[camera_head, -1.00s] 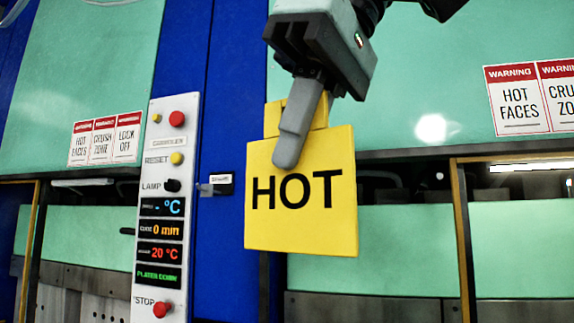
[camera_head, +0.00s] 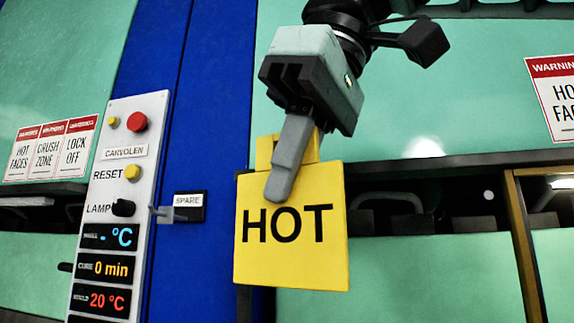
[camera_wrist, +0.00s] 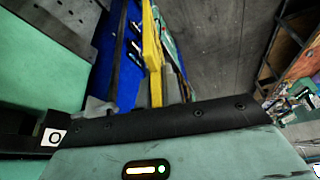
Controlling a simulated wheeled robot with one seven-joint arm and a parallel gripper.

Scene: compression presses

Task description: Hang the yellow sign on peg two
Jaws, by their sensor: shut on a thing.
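The yellow sign (camera_head: 291,262) reads HOT and hangs nearly upright from my gripper in the head view. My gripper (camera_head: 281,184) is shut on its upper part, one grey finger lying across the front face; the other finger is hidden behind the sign. The sign also shows almost edge-on in the wrist view (camera_wrist: 152,50). A small grey peg (camera_head: 160,214) sticks out beside a black plate labelled SPARE (camera_head: 188,206), left of the sign and apart from it. I see no peg marked two; the sign and arm hide part of the press.
A white control panel (camera_head: 104,240) with buttons, a lamp knob and displays stands left of the peg on a blue column (camera_head: 208,120). Green press faces with warning signs (camera_head: 52,150) flank it. A dark press opening (camera_head: 395,210) lies behind and right of the sign.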

